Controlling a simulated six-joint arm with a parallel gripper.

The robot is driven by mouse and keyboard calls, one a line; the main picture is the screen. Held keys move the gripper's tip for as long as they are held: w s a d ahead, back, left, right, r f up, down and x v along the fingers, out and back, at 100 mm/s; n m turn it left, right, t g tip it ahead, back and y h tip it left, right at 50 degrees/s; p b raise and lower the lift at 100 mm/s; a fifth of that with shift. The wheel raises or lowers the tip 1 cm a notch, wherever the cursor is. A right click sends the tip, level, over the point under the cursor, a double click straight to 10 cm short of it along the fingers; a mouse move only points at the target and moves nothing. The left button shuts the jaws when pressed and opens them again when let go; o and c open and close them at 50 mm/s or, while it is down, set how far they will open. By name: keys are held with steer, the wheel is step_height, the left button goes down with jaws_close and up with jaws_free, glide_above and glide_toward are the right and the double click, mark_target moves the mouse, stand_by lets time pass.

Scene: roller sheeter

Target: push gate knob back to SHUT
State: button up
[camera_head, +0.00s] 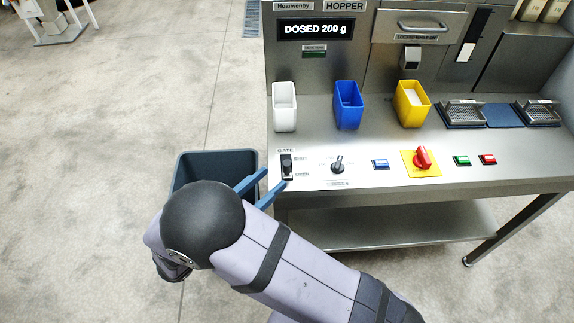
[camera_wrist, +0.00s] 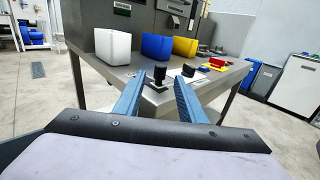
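The gate knob (camera_head: 287,168) is a black knob on a dark upright slot plate at the left end of the panel. SHUT is printed beside the plate's far end and OPEN beside its near end. The knob looks near the middle or OPEN part, but its exact position is hard to tell. My gripper (camera_head: 275,178) is open and empty at the panel's left front edge, its two blue fingers apart. In the wrist view the gate knob (camera_wrist: 160,73) stands just beyond and between the fingertips (camera_wrist: 160,78). I cannot tell whether a finger touches it.
A black dial (camera_head: 338,164), blue button (camera_head: 380,164) and red switch (camera_head: 422,158) lie right of the gate. White (camera_head: 284,107), blue (camera_head: 348,104) and yellow (camera_head: 411,104) containers stand behind. A dark bin (camera_head: 215,160) is left. The display (camera_head: 316,29) reads DOSED 200 g.

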mark_target(287, 165)
steer(key=shift+p+x, duration=0.35)
steer(key=shift+x, duration=3.25)
jaws_close()
